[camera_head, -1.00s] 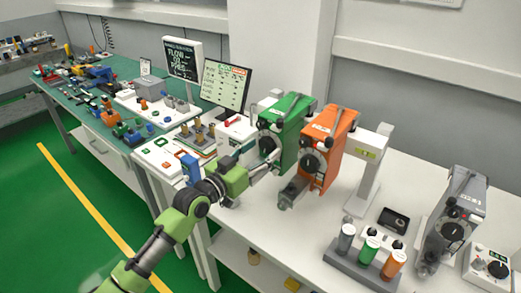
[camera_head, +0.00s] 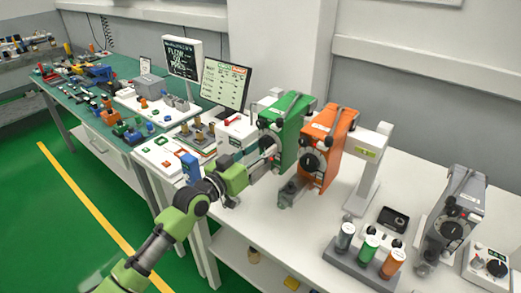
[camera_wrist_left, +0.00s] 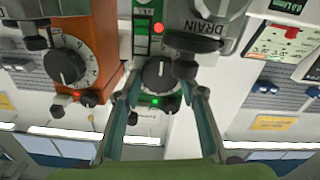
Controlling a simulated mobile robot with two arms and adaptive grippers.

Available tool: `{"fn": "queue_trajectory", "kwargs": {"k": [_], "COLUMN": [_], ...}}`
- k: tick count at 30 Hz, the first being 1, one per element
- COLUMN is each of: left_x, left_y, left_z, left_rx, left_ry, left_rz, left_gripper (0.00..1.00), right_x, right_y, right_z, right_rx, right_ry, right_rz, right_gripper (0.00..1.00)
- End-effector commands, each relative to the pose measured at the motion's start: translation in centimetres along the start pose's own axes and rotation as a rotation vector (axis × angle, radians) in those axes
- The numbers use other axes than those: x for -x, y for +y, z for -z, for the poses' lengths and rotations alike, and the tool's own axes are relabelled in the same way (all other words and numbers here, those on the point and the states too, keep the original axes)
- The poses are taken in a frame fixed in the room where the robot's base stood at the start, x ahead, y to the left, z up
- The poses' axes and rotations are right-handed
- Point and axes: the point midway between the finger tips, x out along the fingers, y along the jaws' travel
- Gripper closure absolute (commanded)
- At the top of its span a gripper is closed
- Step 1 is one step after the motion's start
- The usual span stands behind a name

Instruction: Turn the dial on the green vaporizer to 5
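The green vaporizer (camera_head: 292,126) stands on the white bench, left of the orange vaporizer (camera_head: 325,135). My left gripper (camera_head: 265,163) is in front of its lower front face and largely covers its dial in the head view. In the left wrist view, a round dial with a black knob (camera_wrist_left: 158,74) lies between and just beyond the fingertips of my open left gripper (camera_wrist_left: 162,100). The fingers stand apart on either side, and I see no clear contact. The dial's numbers are too small to read. My right gripper is not in view.
The orange vaporizer's numbered dial (camera_wrist_left: 68,64) is close on the left in the wrist view. A dark grey drain part (camera_wrist_left: 205,25) overhangs the upper right. A rack with bottles (camera_head: 368,255) and a grey vaporizer (camera_head: 455,215) stand to the right on the bench.

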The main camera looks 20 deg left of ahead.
Motion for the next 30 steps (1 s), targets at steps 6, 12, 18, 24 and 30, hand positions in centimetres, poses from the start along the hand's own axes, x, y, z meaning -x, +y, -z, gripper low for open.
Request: {"fn": "queue_trajectory", "kwargs": {"k": [6,12,18,24,30], "left_x": [0.0,0.1,1.8,5.5,9.0], "left_y": [0.0,0.0,0.0,-0.1,0.0], "left_z": [0.0,0.0,-0.2,-0.2,-0.2], "left_rx": [0.001,0.0,-0.002,-0.002,-0.001], "left_ry": [0.0,0.0,-0.002,-0.003,-0.004], "left_rz": [0.0,0.0,0.0,0.001,0.0], "left_gripper": [0.46,0.46,0.46,0.46,0.46], "right_x": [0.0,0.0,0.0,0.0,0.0], "right_y": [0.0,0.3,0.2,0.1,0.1], "right_z": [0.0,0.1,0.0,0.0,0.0], "right_rx": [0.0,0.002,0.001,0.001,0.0], "right_ry": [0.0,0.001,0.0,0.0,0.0], "right_rz": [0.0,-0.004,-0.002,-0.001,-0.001], "right_gripper": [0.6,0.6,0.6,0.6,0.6]}}
